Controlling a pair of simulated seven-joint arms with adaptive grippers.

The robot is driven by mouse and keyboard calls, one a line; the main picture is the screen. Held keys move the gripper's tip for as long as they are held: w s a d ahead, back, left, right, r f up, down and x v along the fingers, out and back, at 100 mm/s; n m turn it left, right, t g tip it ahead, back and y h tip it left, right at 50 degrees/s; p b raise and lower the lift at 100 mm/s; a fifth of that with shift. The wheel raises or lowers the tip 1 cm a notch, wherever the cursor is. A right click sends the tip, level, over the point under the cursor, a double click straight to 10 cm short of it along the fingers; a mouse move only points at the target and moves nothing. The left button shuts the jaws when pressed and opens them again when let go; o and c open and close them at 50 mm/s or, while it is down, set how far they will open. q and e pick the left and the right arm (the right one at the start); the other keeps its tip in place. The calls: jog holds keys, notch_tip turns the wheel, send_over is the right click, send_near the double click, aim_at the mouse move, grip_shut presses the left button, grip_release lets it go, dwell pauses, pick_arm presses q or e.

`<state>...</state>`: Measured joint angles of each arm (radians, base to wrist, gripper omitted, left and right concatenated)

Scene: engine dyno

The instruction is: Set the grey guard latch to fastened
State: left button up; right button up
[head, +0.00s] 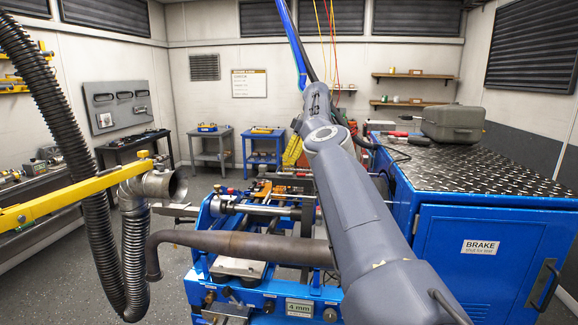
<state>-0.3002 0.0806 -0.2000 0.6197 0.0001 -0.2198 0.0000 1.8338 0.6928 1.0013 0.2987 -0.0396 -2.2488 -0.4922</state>
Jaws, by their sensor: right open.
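I cannot make out the grey guard latch in the head view. My right arm crosses the middle of the picture and covers part of the blue engine stand (275,304), where a latch could be hidden. My right gripper is at the far end of this arm, largely hidden by its links, so its place relative to the latch cannot be told. Nothing is seen held in it. My left gripper is not in view.
A rusty exhaust pipe (240,244) runs across the stand's front. A yellow boom (70,199) and flexible duct (134,235) stand at left. The blue brake cabinet (470,262) fills the right, with a grey case (453,123) on top. Floor is clear behind left.

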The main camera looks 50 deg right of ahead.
jog(key=shift+s+d+r, duration=0.1)
jog(key=shift+s+r, duration=0.2)
jog(key=shift+r, duration=0.35)
